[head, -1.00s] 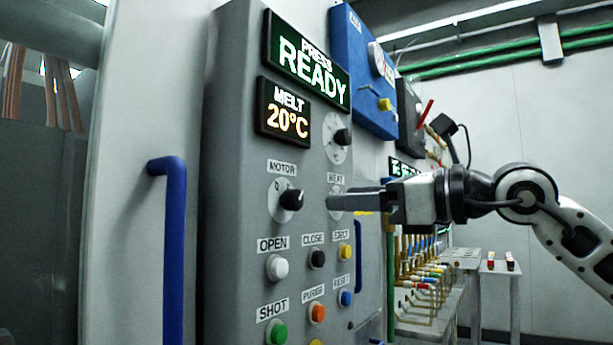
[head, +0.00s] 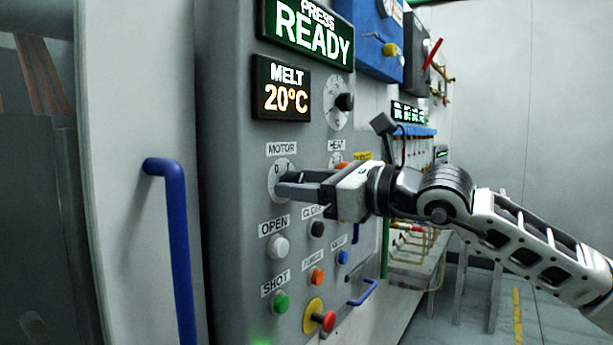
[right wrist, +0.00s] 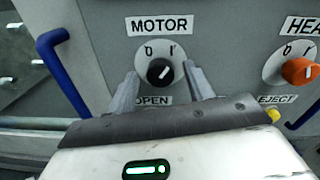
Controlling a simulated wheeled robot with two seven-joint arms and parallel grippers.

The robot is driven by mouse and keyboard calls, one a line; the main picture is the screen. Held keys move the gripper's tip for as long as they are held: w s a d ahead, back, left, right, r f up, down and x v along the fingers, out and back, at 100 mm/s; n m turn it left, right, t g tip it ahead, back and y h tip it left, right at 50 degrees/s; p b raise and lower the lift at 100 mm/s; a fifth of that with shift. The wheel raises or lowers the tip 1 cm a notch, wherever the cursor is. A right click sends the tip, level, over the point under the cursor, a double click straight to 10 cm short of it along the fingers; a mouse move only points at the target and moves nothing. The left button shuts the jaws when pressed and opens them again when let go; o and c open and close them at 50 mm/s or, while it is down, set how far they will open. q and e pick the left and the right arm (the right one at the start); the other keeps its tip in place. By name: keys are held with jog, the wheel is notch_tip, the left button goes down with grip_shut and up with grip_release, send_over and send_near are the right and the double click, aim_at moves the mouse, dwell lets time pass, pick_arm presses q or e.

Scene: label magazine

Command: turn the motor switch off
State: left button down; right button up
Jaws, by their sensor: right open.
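The motor switch (right wrist: 160,72) is a black round knob on a white dial marked 0 and I, under the MOTOR label (right wrist: 160,25). Its white pointer line leans up and right, toward the I mark. In the head view the motor dial (head: 276,170) is partly hidden by my gripper. My right gripper (head: 281,183) is open at the panel. In the right wrist view its two fingers (right wrist: 160,70) stand one on each side of the knob, with gaps visible. I cannot tell how deep they reach around it. My left gripper is not in view.
The orange HEAT knob (right wrist: 300,71) sits to the right. Below are the white OPEN button (head: 278,246), the black CLOSE button (head: 317,229) and a red emergency button (head: 325,321) on yellow. A blue handle (head: 178,250) stands out at left.

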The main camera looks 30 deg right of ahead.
jog(key=c, duration=1)
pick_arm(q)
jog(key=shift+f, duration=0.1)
pick_arm(e)
jog(key=shift+o, duration=0.2)
jog(key=shift+n, duration=0.3)
jog(key=n+b, duration=0.1)
jog(key=n, duration=0.7)
jog(key=shift+b, duration=0.35)
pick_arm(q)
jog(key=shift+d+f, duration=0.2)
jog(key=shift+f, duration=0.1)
pick_arm(e)
jog(key=n, duration=0.5)
jog(key=shift+h, duration=0.3)
